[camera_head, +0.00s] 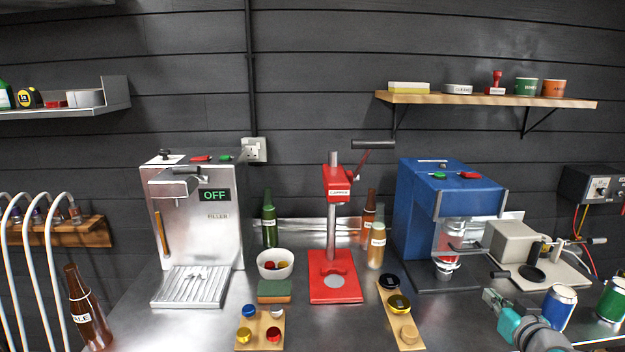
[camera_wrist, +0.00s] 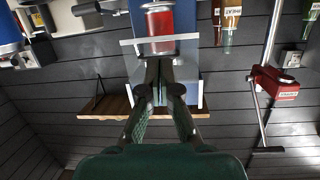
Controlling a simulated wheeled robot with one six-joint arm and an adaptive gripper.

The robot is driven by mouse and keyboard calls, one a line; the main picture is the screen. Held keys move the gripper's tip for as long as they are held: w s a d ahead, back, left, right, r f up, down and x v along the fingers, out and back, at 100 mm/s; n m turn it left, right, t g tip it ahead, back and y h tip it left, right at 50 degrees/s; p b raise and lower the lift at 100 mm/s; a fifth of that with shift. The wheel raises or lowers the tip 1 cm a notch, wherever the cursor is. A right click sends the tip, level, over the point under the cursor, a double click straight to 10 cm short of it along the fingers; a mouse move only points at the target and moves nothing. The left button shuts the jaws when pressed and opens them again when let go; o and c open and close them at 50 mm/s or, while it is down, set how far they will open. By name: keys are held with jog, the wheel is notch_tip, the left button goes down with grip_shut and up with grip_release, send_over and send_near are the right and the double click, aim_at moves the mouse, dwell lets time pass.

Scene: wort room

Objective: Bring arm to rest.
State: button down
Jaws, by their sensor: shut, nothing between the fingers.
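My gripper (camera_head: 491,298) is at the lower right in the head view, in front of the blue machine (camera_head: 418,205), with part of my arm behind it. In the wrist view, which looks upside down, the two fingers of my gripper (camera_wrist: 160,72) are together and hold nothing. They point towards the blue machine, where a red cylinder (camera_wrist: 158,28) shows beyond the tips. I cannot tell the exact gap between the fingertips and the machine.
A blue can (camera_head: 558,306) and a green can (camera_head: 611,299) stand close right of my gripper. A grey device with a lever (camera_head: 514,243) is behind. The red capper (camera_head: 334,280) and a wooden board with round caps (camera_head: 396,310) are to the left.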

jog(key=s+a+f+m+h, duration=0.1)
jog(key=s+a+f, duration=0.6)
jog(key=s+f, duration=0.4)
jog(key=s+a+f, duration=0.7)
jog(key=s+f, duration=0.4)
jog(key=s, duration=0.1)
jog(key=s+a+r, duration=0.1)
jog(key=s+a, duration=0.1)
jog(key=s, duration=0.7)
jog(key=s+a+r+n+y, duration=0.1)
jog(key=s+a+r, duration=0.1)
jog(key=s, duration=0.7)
jog(key=s+a+r+n, duration=0.1)
jog(key=s+a+r, duration=0.1)
jog(key=s, duration=0.8)
jog(key=shift+a+g+y, duration=0.3)
jog(key=shift+a+y, duration=0.1)
